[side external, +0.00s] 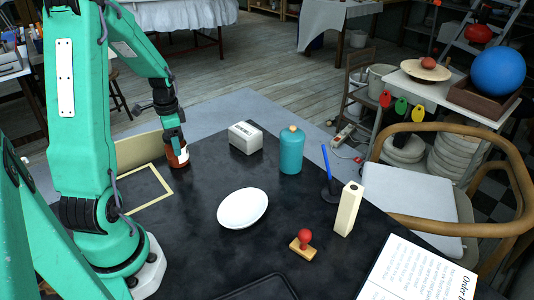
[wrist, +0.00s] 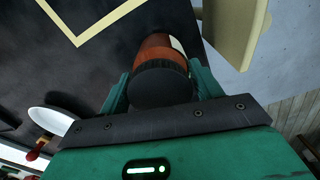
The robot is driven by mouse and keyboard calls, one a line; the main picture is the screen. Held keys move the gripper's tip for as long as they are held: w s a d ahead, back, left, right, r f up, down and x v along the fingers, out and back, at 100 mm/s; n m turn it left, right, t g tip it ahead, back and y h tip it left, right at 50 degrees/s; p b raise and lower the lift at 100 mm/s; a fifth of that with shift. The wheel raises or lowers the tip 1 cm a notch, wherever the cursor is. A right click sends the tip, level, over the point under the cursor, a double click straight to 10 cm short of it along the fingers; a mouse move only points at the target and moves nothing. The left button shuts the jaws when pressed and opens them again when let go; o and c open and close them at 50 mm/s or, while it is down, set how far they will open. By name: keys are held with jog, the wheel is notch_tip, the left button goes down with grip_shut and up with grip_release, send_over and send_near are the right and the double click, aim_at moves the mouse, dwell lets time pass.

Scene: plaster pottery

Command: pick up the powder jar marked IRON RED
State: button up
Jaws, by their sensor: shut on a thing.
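A red-brown jar (side external: 177,157) with a pale label stands upright, or nearly so, at the back left of the dark table (side external: 190,225). Its label is too small to read. In the wrist view the jar (wrist: 157,48) shows an orange-brown body and a dark round lid toward me. My gripper (side external: 175,140) comes down on the jar from above and covers its top. In the wrist view the green fingers of my gripper (wrist: 160,90) are shut on it, one on each side. I cannot tell whether the jar touches the table.
A yellow outlined square (side external: 150,190) lies left of the jar. A white box (side external: 245,136), teal bottle (side external: 291,150), white dish (side external: 242,208), red-knobbed stamp (side external: 304,241) and cream block (side external: 348,208) stand to the right. A tan panel (side external: 138,148) stands behind the table edge.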

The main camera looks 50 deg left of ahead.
jog(key=shift+r, duration=0.2)
jog(key=shift+r, duration=0.5)
jog(key=r, duration=0.3)
jog(key=shift+w+d+r, duration=0.1)
jog(key=shift+d, duration=0.1)
jog(key=w+d+r, duration=0.3)
jog(key=d+r, duration=0.3)
jog(key=d, duration=0.5)
jog(key=shift+r, duration=0.25)
